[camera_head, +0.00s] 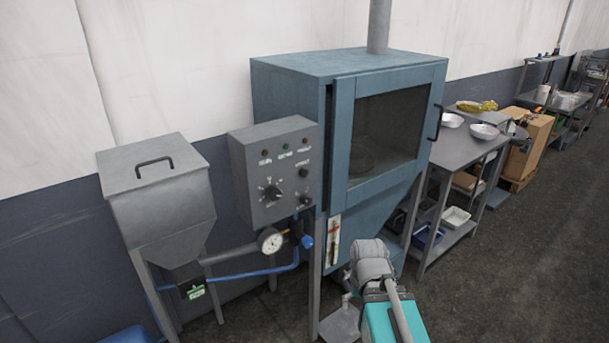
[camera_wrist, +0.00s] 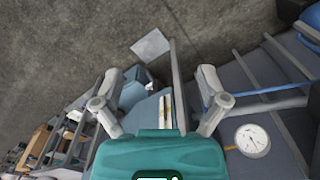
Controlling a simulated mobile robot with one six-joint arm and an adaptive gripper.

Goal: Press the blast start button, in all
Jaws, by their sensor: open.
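The grey control panel box (camera_head: 275,170) is mounted at the left of the blue blast cabinet (camera_head: 345,130). Its face carries a row of small lamps, a large dial knob (camera_head: 270,191) and smaller dark controls (camera_head: 303,172) at the right. The labels are too small to read, so I cannot tell which control is the blast start button. My gripper (camera_wrist: 160,80) is open and empty in the wrist view, its fingers spread wide. My arm is low in front of the cabinet, below and right of the panel. The panel's face does not show in the wrist view.
A grey hopper (camera_head: 155,190) stands left of the panel. A pressure gauge (camera_head: 271,240) and blue pipe (camera_head: 250,272) run below it. The cabinet door with its window looks shut. A table (camera_head: 462,150) with bowls stands at the right; open floor lies at the lower right.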

